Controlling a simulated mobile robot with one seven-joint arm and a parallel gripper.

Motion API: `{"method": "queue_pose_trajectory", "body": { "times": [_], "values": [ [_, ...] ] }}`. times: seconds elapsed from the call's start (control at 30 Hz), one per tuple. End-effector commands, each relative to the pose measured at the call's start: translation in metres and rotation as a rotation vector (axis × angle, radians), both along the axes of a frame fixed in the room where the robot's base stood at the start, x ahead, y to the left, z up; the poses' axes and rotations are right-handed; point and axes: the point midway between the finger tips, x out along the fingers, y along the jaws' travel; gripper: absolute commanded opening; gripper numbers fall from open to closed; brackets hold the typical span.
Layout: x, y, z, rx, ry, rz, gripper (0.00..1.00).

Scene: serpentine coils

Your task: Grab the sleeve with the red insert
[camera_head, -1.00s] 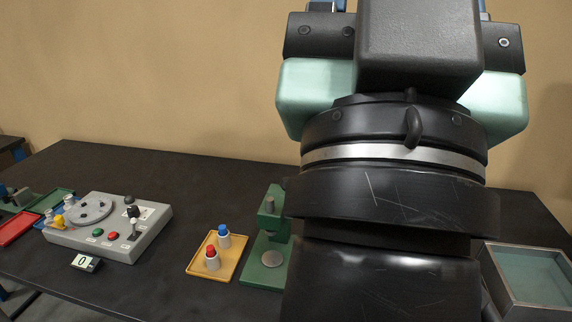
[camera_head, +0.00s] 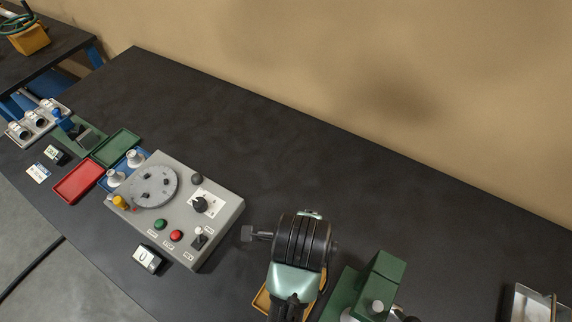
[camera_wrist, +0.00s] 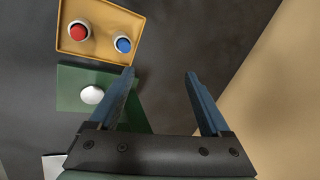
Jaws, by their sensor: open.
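In the wrist view, the sleeve with the red insert (camera_wrist: 78,31) stands at the left of a yellow tray (camera_wrist: 101,58). The sleeve with the blue insert (camera_wrist: 123,44) stands to its right on the same tray. My gripper (camera_wrist: 159,74) is open and empty, with its two blue fingers apart. Both sleeves lie beyond and left of the fingertips, not between them. In the head view, only an edge of the yellow tray (camera_head: 262,301) shows beside my arm; both sleeves are hidden behind it.
A green press (camera_head: 366,288) stands right of the tray; its base (camera_wrist: 75,78) lies near my left finger in the wrist view. A grey control box (camera_head: 215,222) with a dial is to the left. Red (camera_head: 78,183) and green (camera_head: 116,147) trays lie farther left. The back of the table is clear.

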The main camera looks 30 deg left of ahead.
Motion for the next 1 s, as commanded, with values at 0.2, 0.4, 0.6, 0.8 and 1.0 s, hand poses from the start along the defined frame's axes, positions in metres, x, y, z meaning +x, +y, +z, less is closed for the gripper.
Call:
{"method": "queue_pose_trajectory", "body": {
  "times": [0.2, 0.4, 0.6, 0.8, 1.0],
  "values": [
    [-0.089, -0.006, -0.04, -0.033, 0.348, -0.222, 0.81],
    [-0.105, -0.008, -0.067, -0.048, 0.405, -0.268, 0.81],
    [-0.104, -0.009, -0.104, -0.047, 0.401, -0.268, 0.81],
    [-0.102, -0.008, -0.122, -0.044, 0.396, -0.266, 0.81],
    [-0.102, -0.006, -0.133, -0.045, 0.397, -0.264, 0.81]
  ]
}}
